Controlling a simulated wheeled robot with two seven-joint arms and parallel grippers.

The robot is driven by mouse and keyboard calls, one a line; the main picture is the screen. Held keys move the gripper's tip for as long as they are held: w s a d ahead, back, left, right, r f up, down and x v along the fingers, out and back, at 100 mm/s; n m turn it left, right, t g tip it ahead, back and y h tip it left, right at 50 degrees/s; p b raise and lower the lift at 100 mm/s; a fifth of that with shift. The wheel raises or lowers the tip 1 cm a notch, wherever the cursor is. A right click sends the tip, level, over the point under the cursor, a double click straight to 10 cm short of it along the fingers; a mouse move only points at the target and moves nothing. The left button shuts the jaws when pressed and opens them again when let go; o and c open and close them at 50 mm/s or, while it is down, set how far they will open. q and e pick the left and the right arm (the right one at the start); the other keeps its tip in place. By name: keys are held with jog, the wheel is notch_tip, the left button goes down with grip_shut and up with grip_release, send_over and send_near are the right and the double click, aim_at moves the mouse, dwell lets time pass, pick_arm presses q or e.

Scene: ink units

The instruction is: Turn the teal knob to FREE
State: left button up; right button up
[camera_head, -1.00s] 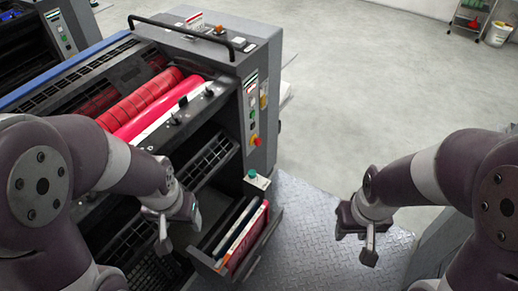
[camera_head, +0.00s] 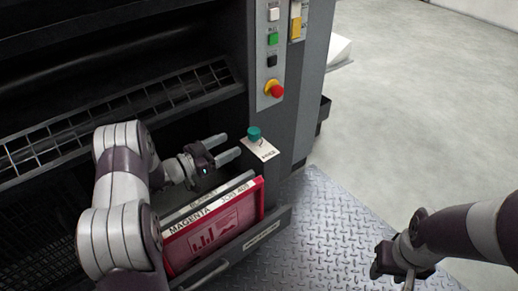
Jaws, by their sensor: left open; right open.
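The teal knob (camera_head: 254,133) stands on a small white label plate (camera_head: 262,150) on the dark machine, above the open drawer. The lettering on the plate is too small to read surely, so I cannot tell where the knob points. My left gripper (camera_head: 222,148) is open and empty, its two fingers pointing right towards the knob. The fingertips are just left of the knob, with a small gap in the picture. My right gripper (camera_head: 395,273) is open and empty at the lower right, over the floor, partly cut off by the bottom edge.
An open drawer (camera_head: 262,238) below the knob holds a red folder (camera_head: 225,228) marked MAGENTA and other upright folders. A red emergency button (camera_head: 276,90) and several push buttons sit above the knob. Diamond-plate floor (camera_head: 325,215) lies clear to the right.

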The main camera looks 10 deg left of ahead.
aim_at(259, 130)
pick_arm(q)
jog(key=b+x, duration=0.5)
jog(key=x, duration=0.6)
jog(key=shift+b, duration=0.4)
jog(key=shift+w+d+r, duration=0.15)
jog(key=shift+w+d, duration=0.2)
jog(key=shift+w, duration=0.05)
jog(key=c, duration=1)
jog(key=shift+r, duration=0.1)
